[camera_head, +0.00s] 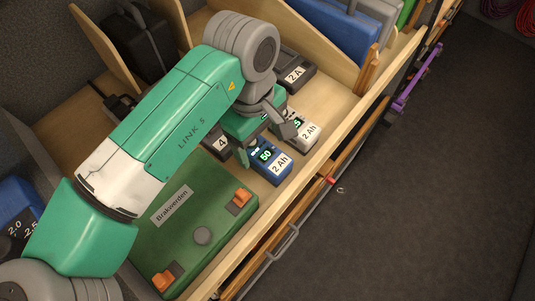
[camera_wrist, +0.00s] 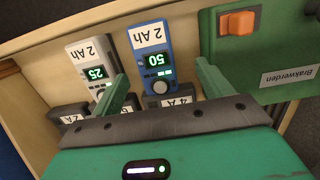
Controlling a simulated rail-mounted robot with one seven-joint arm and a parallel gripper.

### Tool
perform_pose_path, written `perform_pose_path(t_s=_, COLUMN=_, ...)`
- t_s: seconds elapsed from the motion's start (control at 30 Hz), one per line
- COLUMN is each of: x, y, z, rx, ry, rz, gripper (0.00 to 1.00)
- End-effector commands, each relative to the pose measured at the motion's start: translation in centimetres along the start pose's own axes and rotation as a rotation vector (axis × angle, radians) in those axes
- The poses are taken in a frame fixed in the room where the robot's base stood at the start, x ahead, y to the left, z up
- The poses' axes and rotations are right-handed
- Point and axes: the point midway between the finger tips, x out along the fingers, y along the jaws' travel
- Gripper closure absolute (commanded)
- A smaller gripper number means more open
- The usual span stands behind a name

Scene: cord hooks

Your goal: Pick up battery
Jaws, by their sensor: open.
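Several batteries stand in a row on the wooden shelf. The blue battery (camera_head: 270,160) is labelled 2 Ah, with a green display reading 50; it also shows in the wrist view (camera_wrist: 150,52). The white battery (camera_head: 306,132) beside it is labelled 2 Ah and reads 25 in the wrist view (camera_wrist: 92,55). A dark battery (camera_head: 218,143) marked 4 A is partly hidden by my arm. Another dark one (camera_head: 294,72) is marked 2 A. My gripper (camera_wrist: 161,78) is open and empty. In the wrist view its fingers appear on either side of the blue battery; contact cannot be told.
A green case (camera_head: 190,262) labelled Brakwerden, with orange latches, lies beside the blue battery. A wooden lip (camera_head: 345,122) runs along the shelf's front. A black case (camera_head: 143,40) stands behind, and a wooden divider (camera_head: 310,35) stands at the upper right.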

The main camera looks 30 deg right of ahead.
Motion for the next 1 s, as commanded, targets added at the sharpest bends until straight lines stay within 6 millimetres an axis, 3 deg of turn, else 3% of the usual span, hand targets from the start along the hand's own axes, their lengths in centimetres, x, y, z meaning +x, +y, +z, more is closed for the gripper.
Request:
perform_pose_path(t_s=0.23, x=2.0, y=0.3, z=-0.1, rx=0.003, ry=0.001, rz=0.001, gripper=0.22)
perform_pose_path(t_s=0.5, x=6.2, y=0.8, z=-0.4, rx=0.004, ry=0.001, rz=0.002, gripper=0.22)
perform_pose_path(t_s=0.73, x=6.6, y=0.9, z=-0.4, rx=0.005, ry=0.002, rz=0.004, gripper=0.22)
perform_pose_path(t_s=0.77, x=6.6, y=0.9, z=-0.4, rx=0.005, ry=0.002, rz=0.004, gripper=0.24)
perform_pose_path(t_s=1.0, x=6.6, y=0.9, z=-0.4, rx=0.005, ry=0.002, rz=0.004, gripper=0.71)
